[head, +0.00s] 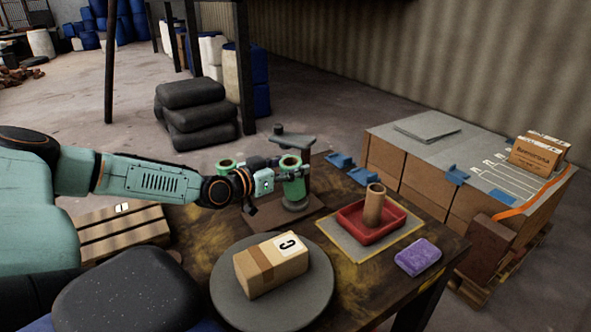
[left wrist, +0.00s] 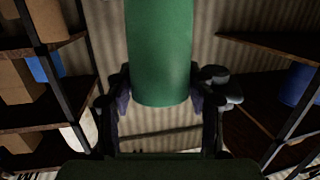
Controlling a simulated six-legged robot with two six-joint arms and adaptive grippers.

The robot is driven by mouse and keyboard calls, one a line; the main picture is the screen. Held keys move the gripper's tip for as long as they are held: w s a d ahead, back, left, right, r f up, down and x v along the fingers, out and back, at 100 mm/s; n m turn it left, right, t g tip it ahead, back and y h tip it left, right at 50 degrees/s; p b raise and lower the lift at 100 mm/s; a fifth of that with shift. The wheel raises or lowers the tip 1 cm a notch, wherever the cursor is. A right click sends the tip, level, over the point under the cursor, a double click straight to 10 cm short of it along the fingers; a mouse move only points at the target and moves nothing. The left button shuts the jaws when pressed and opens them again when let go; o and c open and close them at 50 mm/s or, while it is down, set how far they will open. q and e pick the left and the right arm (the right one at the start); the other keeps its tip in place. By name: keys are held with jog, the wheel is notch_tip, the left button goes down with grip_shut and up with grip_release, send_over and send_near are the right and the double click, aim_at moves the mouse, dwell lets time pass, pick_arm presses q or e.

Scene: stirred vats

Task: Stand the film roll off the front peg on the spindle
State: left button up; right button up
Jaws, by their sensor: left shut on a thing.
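My left gripper (head: 268,183) reaches in from the left and is shut on a green film roll (head: 292,185) with a brown core. The roll is upright above a dark stand base (head: 294,207); I cannot tell whether it touches it. In the left wrist view the green roll (left wrist: 160,55) sits between the two fingers (left wrist: 160,100). A second green roll (head: 227,166) shows behind my gripper, partly hidden. A grey plate with a dark knob (head: 293,142) stands behind the held roll. I cannot make out the spindle or pegs clearly. My right gripper is not in view.
On the table, a taped carton sits on a round grey plate (head: 222,292). A brown tube (head: 374,205) stands in a red tray (head: 345,216), with a purple pack (head: 418,257) beside it. Large cartons (head: 450,197) stand beyond.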

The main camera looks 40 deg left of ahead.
pick_arm(q)
jog(key=shift+w+d+r+g, duration=0.15)
jog(key=shift+w+r+g, duration=0.1)
jog(key=shift+w+g, duration=0.5)
jog(key=shift+f+g, duration=0.25)
jog(key=shift+f+b, duration=0.7)
jog(key=shift+b, duration=0.05)
jog(key=o, duration=1.3)
jog(key=shift+f, duration=0.1)
jog(key=shift+o, duration=0.2)
